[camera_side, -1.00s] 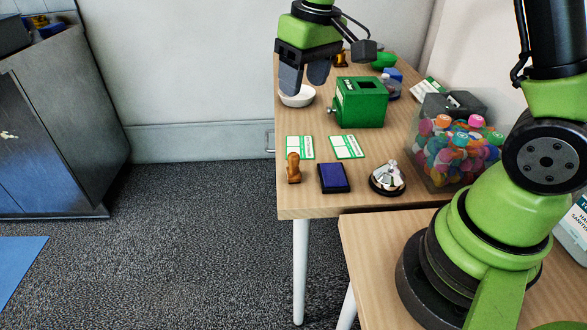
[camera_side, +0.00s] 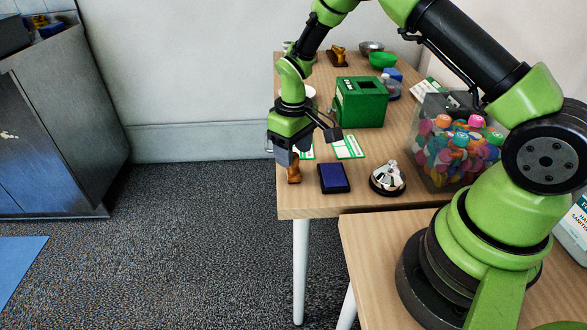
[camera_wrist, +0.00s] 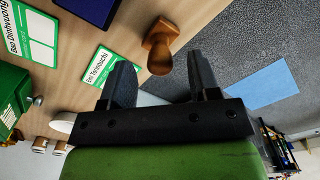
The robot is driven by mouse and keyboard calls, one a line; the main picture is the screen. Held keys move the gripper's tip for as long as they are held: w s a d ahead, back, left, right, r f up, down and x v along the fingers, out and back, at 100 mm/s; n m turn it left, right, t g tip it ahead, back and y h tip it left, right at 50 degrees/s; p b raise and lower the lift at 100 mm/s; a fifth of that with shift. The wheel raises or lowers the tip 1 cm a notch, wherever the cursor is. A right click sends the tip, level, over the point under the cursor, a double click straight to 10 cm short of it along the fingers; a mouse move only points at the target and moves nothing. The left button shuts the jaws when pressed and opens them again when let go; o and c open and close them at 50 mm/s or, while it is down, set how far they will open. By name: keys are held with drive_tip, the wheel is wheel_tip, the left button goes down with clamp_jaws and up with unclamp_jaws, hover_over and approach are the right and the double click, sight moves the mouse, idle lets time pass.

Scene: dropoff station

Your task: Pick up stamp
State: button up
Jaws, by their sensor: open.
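The wooden stamp (camera_side: 294,174) stands upright near the table's left front corner, left of the blue ink pad (camera_side: 334,178). My gripper (camera_side: 286,156) is just above it in the side view and covers its top. In the wrist view the stamp (camera_wrist: 160,50) lies ahead of the gap between my open fingers (camera_wrist: 163,85), with its knob end toward them. Nothing is between the fingers. Part of the ink pad (camera_wrist: 88,8) shows at the top of the wrist view.
Green-and-white name cards (camera_side: 348,146) lie behind, one partly hidden by my gripper. A green box (camera_side: 361,103) and a clear bin of colourful items (camera_side: 452,150) stand farther back and right. The table's left edge is close by.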

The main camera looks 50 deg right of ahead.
wheel_tip(320, 180, down, 2)
drive_tip(key=shift+f, duration=0.15)
drive_tip(key=c, duration=1)
wheel_tip(320, 180, up, 10)
drive_tip(key=shift+r, duration=0.1)
drive_tip(key=shift+o, duration=0.5)
